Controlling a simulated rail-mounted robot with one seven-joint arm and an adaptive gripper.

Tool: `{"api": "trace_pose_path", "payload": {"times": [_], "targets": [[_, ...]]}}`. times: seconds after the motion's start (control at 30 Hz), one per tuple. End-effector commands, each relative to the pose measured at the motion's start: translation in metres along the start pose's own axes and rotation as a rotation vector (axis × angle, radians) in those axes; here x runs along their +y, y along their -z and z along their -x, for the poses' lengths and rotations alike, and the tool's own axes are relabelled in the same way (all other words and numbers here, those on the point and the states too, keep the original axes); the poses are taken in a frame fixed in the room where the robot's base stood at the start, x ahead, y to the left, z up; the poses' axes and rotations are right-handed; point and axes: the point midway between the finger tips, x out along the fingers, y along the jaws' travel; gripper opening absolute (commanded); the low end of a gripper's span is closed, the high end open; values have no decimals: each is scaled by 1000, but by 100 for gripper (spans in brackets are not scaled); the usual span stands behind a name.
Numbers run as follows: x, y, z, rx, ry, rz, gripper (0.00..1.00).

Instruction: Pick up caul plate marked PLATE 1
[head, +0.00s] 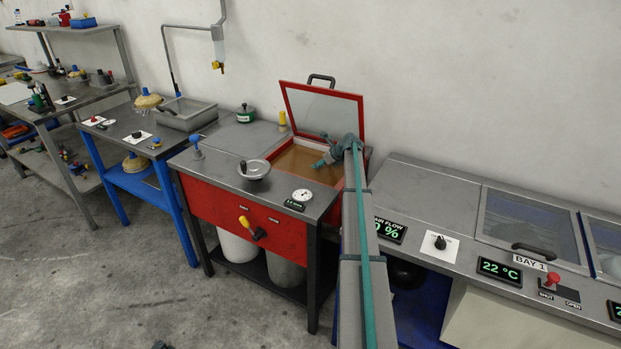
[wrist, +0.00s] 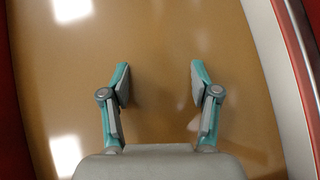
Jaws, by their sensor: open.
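My gripper (head: 326,160) reaches into the open red-framed bay of the red bench in the head view. In the wrist view my gripper (wrist: 160,78) is open, its two teal-and-grey fingers apart with nothing between them. Below it is a smooth, glossy brown surface (wrist: 160,40), which also shows inside the bay in the head view (head: 296,161). No PLATE 1 marking is readable in either view, so I cannot tell whether this surface is the caul plate. I cannot tell whether the fingertips touch it.
A clear red-framed lid (head: 322,115) stands open behind the bay. A red wall and a pale curved rim (wrist: 262,60) border the brown surface at the right in the wrist view. A handwheel (head: 255,169) and gauge (head: 302,195) sit on the bench top. BAY 1 (head: 530,262) is at the right.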

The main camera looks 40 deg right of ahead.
Motion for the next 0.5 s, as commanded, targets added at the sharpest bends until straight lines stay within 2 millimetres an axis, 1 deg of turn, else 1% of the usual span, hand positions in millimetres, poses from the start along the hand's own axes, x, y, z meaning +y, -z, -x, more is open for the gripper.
{"api": "trace_pose_path", "payload": {"times": [0.1, 0.23, 0.33, 0.5], "targets": [[-3, 0, -18, 1, -1, -1, 61], [-3, 0, -34, 0, -1, 0, 61], [-2, 1, -40, 0, 0, 0, 61], [-2, 2, -40, 0, 1, 0, 61]]}}
